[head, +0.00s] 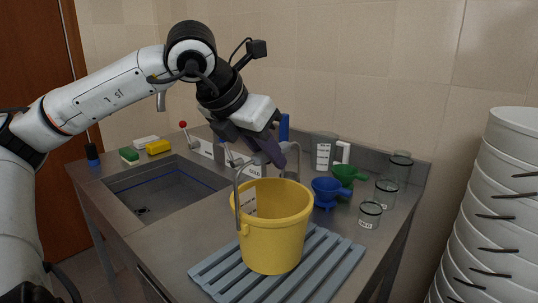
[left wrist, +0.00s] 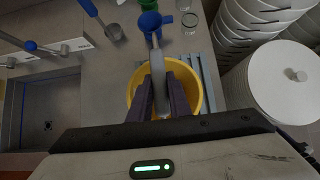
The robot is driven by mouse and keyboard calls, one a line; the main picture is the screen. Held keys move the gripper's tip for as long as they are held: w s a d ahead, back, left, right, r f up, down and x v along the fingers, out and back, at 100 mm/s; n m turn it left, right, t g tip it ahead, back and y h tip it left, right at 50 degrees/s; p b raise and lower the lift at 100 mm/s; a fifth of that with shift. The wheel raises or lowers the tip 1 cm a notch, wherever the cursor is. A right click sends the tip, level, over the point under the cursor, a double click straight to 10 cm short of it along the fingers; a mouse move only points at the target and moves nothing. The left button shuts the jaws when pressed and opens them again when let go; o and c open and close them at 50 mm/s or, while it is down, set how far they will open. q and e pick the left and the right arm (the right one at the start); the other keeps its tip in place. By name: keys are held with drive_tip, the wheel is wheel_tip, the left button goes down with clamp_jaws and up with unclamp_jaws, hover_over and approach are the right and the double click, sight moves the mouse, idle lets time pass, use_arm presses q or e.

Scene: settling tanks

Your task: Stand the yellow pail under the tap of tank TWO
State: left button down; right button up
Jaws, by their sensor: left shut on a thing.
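The yellow pail (head: 272,235) is upright over the slatted grey-blue rack (head: 345,250) at the near end of the counter; I cannot tell whether its base touches the slats. Its grey handle (head: 238,205) stands raised. My left gripper (head: 275,152) is above the pail, shut on the handle. In the left wrist view, the dark fingers (left wrist: 160,88) pinch the handle, with the yellow pail (left wrist: 133,93) below them. I cannot make out tank TWO or its tap in either view. My right gripper is not in view.
A sink (head: 165,185) is set into the counter, left of the pail. A blue funnel (head: 330,190), a green funnel (head: 348,173) and glass jars (head: 370,214) stand behind and right of it. Stacked white buckets (head: 500,200) stand at the right. Sponges (head: 158,147) lie at the back left.

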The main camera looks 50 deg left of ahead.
use_arm(q)
drive_tip(key=shift+f, duration=0.2)
drive_tip(key=c, duration=1.6)
unclamp_jaws()
drive_tip(key=shift+c, duration=0.2)
drive_tip(key=shift+r, duration=0.1)
